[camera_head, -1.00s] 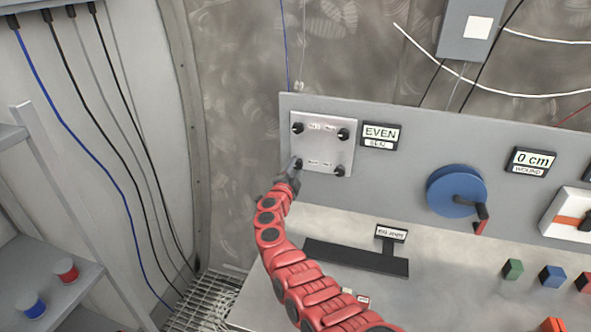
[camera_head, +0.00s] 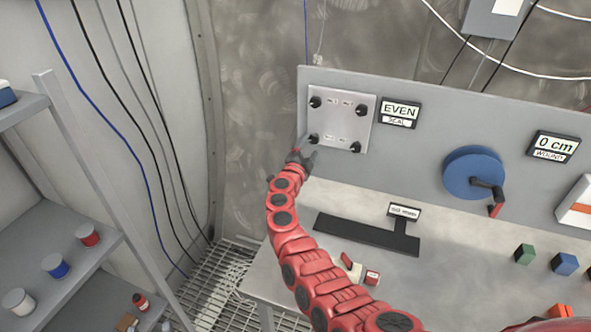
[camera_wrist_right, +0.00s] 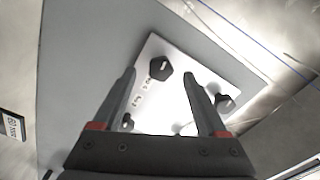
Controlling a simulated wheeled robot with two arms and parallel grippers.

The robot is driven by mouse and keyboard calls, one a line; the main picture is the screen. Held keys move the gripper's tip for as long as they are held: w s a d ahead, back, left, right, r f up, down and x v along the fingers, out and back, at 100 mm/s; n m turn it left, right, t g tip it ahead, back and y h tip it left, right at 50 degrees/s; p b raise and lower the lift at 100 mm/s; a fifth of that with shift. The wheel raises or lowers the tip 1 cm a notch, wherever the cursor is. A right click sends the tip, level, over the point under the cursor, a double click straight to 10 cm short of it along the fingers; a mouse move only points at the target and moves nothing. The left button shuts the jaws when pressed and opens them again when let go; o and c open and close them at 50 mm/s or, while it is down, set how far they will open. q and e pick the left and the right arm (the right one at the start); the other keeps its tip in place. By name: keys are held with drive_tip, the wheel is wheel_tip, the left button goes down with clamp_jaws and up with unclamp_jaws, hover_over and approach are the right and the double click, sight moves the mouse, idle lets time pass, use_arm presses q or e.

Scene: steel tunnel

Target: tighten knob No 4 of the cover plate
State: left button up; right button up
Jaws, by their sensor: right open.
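The light square cover plate (camera_head: 342,118) is fixed to the grey panel and has a black knob at each corner. Its number labels are too blurred to read surely. My right gripper (camera_head: 304,146) is at the lower left knob (camera_head: 314,139), just below and left of it in the head view. In the right wrist view the open fingers (camera_wrist_right: 160,75) point at the plate (camera_wrist_right: 205,65), with one black knob (camera_wrist_right: 160,68) in the gap between the tips. Whether they touch it I cannot tell. Another knob (camera_wrist_right: 224,104) is beside the right finger. My left gripper is not in view.
An EVEN SEAL display (camera_head: 399,112) is right of the plate. A blue crank wheel (camera_head: 470,172) and a 0 cm display (camera_head: 553,146) are further right. A black T-shaped piece (camera_head: 365,235) and coloured blocks lie on the bench. Shelves (camera_head: 75,235) with jars stand at left.

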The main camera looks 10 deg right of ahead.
drive_tip(key=b+v, duration=0.2)
drive_tip(key=v, duration=1.2)
drive_tip(key=shift+s+a+b, duration=0.2)
drive_tip(key=shift+s+b, duration=0.1)
